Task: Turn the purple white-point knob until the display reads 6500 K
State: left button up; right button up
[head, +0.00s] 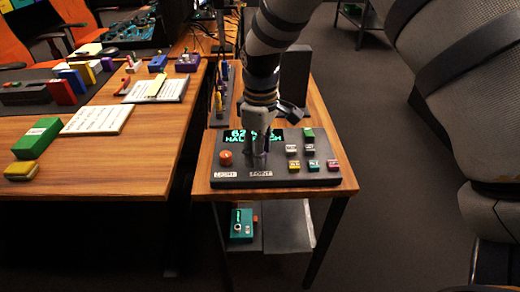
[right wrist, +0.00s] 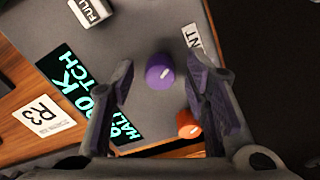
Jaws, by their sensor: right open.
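The purple knob (right wrist: 160,72), with a pale pointer mark, stands on the grey panel (head: 225,176). My right gripper (right wrist: 159,66) is open above the panel. In the right wrist view the knob shows between the two fingertips, with a gap on each side. In the head view my right gripper (head: 258,155) points down at the panel and hides the knob. The display (head: 236,134) is partly covered: the head view shows its number starting with 62, and the right wrist view shows "00 K" at its end (right wrist: 80,90). My left gripper is out of view.
An orange knob (right wrist: 187,125) sits near the purple one, beside a finger. Several coloured buttons (head: 309,165) and a green block (head: 308,135) are on the panel's right side. A second wooden table (head: 110,165) with cards and blocks stands to the left.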

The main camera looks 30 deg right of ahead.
grip_shut()
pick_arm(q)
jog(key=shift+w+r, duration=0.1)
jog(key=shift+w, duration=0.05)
pick_arm(e)
jog(key=m+p, duration=0.1)
jog(key=m, duration=0.2)
jog(key=shift+r+m, duration=0.15)
jog(key=shift+m, duration=0.15)
jog(key=m, duration=0.3)
jog(key=shift+p, duration=0.35)
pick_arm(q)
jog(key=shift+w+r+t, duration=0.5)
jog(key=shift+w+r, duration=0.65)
pick_arm(e)
jog(key=shift+m, duration=1)
jog(key=shift+f, duration=0.2)
